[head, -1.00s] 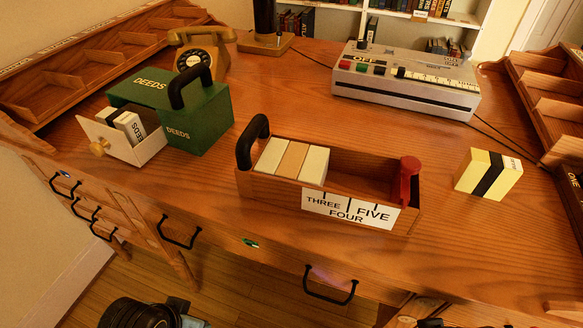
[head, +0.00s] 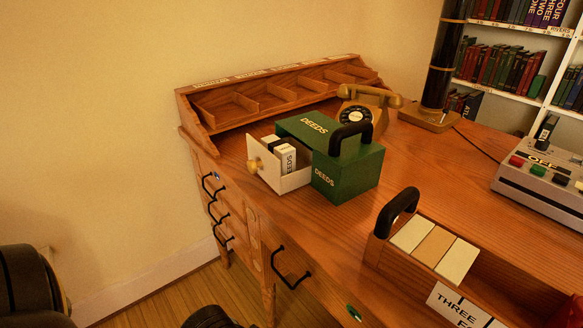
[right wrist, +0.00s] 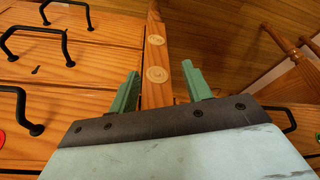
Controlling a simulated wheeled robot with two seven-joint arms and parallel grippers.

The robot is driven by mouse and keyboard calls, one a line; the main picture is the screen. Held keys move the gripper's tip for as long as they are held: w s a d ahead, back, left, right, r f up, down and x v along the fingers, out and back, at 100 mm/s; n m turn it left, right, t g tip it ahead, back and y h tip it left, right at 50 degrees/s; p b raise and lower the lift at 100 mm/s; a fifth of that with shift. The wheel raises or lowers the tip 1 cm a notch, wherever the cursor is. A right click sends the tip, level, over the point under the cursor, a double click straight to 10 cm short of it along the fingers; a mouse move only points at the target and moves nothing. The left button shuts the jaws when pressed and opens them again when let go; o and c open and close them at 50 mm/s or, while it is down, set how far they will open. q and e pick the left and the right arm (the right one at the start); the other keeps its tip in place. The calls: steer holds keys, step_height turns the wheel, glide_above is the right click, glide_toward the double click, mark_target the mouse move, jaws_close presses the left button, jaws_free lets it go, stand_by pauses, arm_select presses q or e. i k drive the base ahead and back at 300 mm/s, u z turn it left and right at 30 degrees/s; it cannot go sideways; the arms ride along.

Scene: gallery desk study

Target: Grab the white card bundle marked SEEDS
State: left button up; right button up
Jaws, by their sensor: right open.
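A white card bundle (head: 289,158) with dark lettering stands in the pulled-out white drawer (head: 296,182) of a green box (head: 345,180) marked DEEDS. The bundle's lettering is small and hard to read for certain. A dark-topped piece sits beside it in the drawer. My right gripper (right wrist: 160,88) shows in the right wrist view, open with nothing between its green fingers. It is by the desk's front, near a wooden post with round pale discs, away from the bundle. My left gripper is not in view.
A wooden tray (head: 376,252) with card blocks lies right of the green box. A compartment rack (head: 215,118) lines the back left. Black drawer handles (head: 290,270) jut from the desk front.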

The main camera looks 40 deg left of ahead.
mark_target(279, 148)
steer(key=k, duration=0.65)
steer(key=z, duration=1)
steer(key=i, duration=0.5)
